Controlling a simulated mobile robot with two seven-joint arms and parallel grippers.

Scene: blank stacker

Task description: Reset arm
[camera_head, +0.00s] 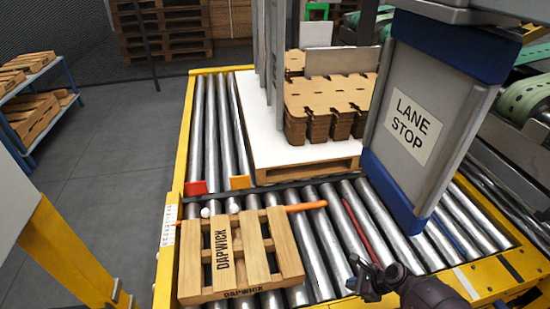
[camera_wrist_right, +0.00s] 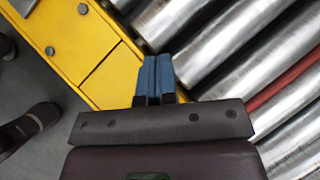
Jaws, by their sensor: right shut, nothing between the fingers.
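My right gripper (camera_head: 368,278) is low at the front right in the head view, over the front edge of the roller conveyor (camera_head: 345,265). In the right wrist view its blue fingertips (camera_wrist_right: 158,75) are together with nothing between them, above the yellow frame (camera_wrist_right: 75,45) and beside the metal rollers (camera_wrist_right: 215,45). My left gripper is in neither view.
A small wooden pallet (camera_head: 240,255) marked DAPWICK lies on the rollers at the left. Behind it, stacked cardboard blanks (camera_head: 325,100) sit on a white-topped pallet (camera_head: 275,160). An orange bar (camera_head: 306,206) touches the rollers.

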